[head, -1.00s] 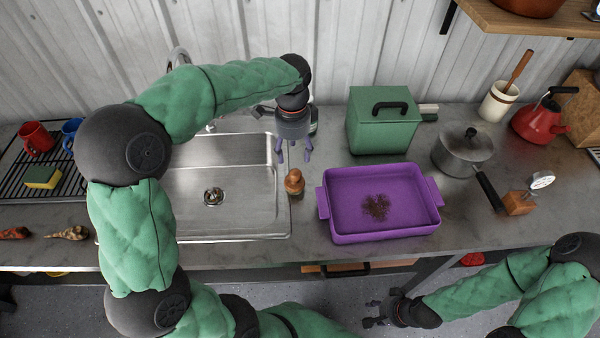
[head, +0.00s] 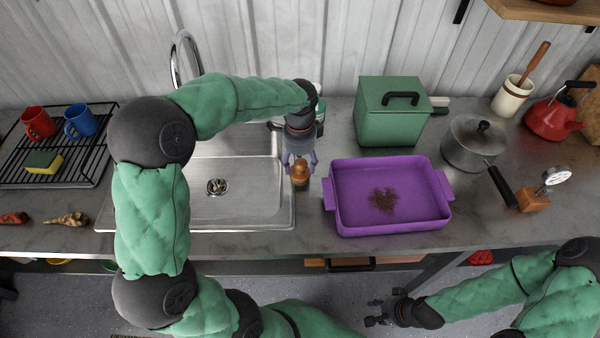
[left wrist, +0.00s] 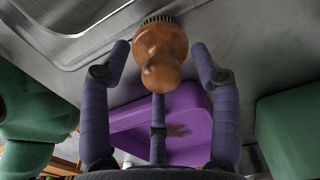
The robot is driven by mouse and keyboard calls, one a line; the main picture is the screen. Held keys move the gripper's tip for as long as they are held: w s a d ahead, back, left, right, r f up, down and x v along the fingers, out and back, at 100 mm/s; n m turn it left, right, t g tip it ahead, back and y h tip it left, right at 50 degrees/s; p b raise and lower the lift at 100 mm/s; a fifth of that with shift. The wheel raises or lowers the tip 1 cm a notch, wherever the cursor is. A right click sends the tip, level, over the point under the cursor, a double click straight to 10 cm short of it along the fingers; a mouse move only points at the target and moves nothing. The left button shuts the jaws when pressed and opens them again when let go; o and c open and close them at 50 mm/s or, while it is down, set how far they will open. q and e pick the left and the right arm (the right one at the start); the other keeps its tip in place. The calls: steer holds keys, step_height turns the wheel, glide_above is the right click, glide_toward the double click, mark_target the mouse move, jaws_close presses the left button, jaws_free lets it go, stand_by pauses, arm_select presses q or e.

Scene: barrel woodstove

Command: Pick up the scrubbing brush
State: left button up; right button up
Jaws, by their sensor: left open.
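The scrubbing brush (head: 300,172) has a round brown wooden knob and stands on the counter between the sink and the purple dish. In the left wrist view the brush (left wrist: 160,54) shows its knob toward me and dark bristles at its far edge. My left gripper (head: 300,162) is just above and around the top of the brush. Its purple fingers (left wrist: 160,75) are open, spread to either side of the knob with a third below, and do not appear to grip it. My right gripper (head: 378,312) is low at the front, away from the counter; its jaw state is unclear.
The steel sink (head: 245,205) is left of the brush. The purple dish (head: 345,228) with a brown stain is close on the right. A green box (head: 388,125) stands behind it, with a pot (head: 468,150) and red kettle (head: 555,120) further right. A drying rack (head: 80,175) is far left.

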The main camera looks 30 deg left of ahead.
arm_select(q)
steer(key=c, duration=1.2)
steer(key=shift+r, duration=0.1)
steer(key=shift+c, duration=0.2)
steer(key=shift+r+p, duration=0.3)
steer(key=shift+r, duration=0.2)
step_height(320, 180, up, 2)
steer(key=shift+r+p, duration=0.25)
steer(key=shift+p, duration=0.35)
steer(key=s+d+r+p, duration=0.3)
steer(key=s+d+r, duration=0.6)
steer(key=s, duration=0.1)
steer(key=shift+s+r, duration=0.25)
steer(key=shift+s, duration=0.15)
